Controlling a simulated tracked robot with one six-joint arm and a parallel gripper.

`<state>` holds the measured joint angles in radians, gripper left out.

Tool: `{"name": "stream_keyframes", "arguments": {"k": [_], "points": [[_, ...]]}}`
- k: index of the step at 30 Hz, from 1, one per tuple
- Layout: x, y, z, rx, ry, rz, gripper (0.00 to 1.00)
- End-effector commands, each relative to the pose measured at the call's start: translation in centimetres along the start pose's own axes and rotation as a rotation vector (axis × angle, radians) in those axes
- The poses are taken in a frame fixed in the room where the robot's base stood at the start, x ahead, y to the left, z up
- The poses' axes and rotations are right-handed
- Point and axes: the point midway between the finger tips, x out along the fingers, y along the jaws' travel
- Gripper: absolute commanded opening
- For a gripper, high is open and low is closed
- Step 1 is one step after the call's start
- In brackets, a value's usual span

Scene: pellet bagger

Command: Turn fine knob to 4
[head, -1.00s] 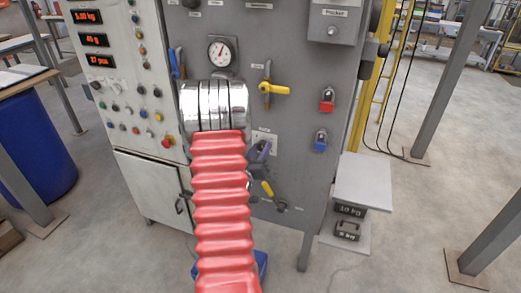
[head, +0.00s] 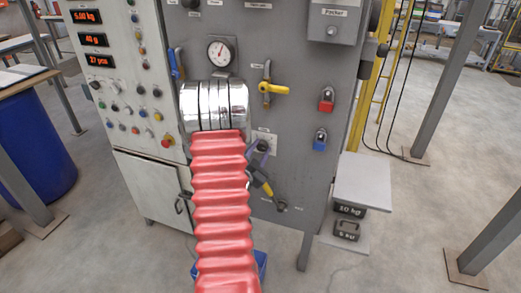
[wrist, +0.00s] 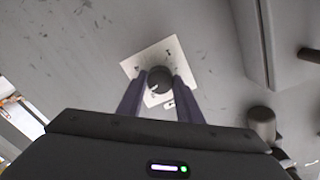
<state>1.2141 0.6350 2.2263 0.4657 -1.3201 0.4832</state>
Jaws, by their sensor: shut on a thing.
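The fine knob (wrist: 159,77) is a small dark round knob on a white square plate (wrist: 133,68) on the grey machine front. In the wrist view my gripper (wrist: 161,80) has its two purple-grey fingers on either side of the knob, shut on it. The plate's markings and the value the knob points to are too small to read. In the head view my gripper (head: 257,149) is partly hidden by my arm, and only part of the plate (head: 263,136) shows above it.
A yellow-handled valve (head: 274,89) and a dial gauge (head: 220,51) sit above the knob. Another yellow handle (head: 267,188) is just below. Red (head: 326,99) and blue (head: 320,140) padlocks hang to the right. A button panel (head: 128,95) stands left.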

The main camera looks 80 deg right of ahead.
Motion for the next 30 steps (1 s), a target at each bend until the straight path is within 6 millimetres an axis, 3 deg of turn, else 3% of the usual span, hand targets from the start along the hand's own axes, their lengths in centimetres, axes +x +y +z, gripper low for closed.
{"name": "stream_keyframes", "arguments": {"k": [21, 30], "points": [[-0.18, 0.72, 0.4, 0.672, -0.005, 0.015, 0.1], [-0.18, 0.76, 0.43, 0.884, -0.004, 0.016, 0.1]]}}
